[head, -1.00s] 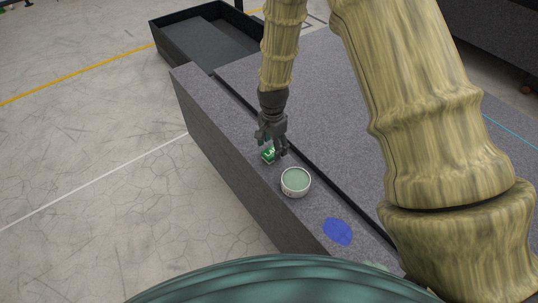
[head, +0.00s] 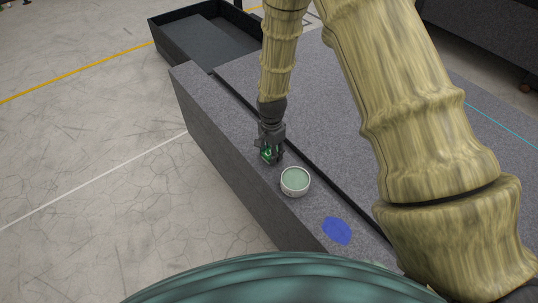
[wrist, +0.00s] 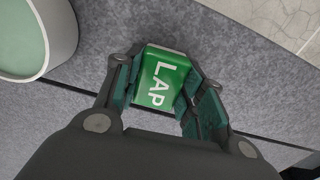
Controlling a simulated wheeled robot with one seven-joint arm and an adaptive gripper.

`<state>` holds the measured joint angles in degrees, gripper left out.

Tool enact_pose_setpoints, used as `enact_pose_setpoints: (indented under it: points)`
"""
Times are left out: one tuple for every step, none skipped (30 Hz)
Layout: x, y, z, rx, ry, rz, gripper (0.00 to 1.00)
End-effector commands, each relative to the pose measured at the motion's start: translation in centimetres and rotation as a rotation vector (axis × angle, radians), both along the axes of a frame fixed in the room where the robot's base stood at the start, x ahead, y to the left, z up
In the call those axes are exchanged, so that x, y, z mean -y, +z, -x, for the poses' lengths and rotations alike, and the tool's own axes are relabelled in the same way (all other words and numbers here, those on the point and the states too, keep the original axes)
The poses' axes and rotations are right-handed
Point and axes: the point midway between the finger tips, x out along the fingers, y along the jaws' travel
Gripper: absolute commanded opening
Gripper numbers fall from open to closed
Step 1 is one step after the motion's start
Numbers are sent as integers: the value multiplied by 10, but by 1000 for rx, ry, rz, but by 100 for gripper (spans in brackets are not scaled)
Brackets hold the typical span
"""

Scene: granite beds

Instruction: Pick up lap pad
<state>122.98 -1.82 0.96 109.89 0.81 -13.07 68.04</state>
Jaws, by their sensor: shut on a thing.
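The lap pad is a small green block with white "LAP" lettering. In the wrist view the lap pad (wrist: 163,82) sits between the two fingers of my gripper (wrist: 160,90), which are shut on its sides. In the head view the lap pad (head: 267,155) is mostly hidden by my gripper (head: 270,153), which points down at the narrow granite ledge. I cannot tell whether the pad touches the ledge or is just off it.
A white cup with pale green contents (head: 295,181) stands close beside my gripper on the granite ledge (head: 215,105). A flat blue patch (head: 337,230) lies nearer. A dark groove runs along the ledge. A black open bin (head: 205,40) stands at the back.

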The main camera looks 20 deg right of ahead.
Motion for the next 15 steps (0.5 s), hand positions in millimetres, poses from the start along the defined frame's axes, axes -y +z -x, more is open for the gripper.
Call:
enact_pose_setpoints:
  points:
    - [0,0,0,0,0,0,25]
    - [0,0,0,0,0,0,25]
    - [0,0,0,0,0,0,25]
    - [0,0,0,0,0,0,25]
    - [0,0,0,0,0,0,25]
    - [0,0,0,0,0,0,25]
    - [0,0,0,0,0,0,25]
    - [0,1,0,0,0,0,25]
    - [0,3,0,0,0,1,25]
    - [0,4,0,1,0,1,25]
    - [1,7,0,1,0,1,25]
    - [1,10,-1,2,0,0,25]
    - [1,14,-1,3,0,1,25]
    - [0,17,-1,3,0,1,25]
    - [0,22,0,1,0,1,25]
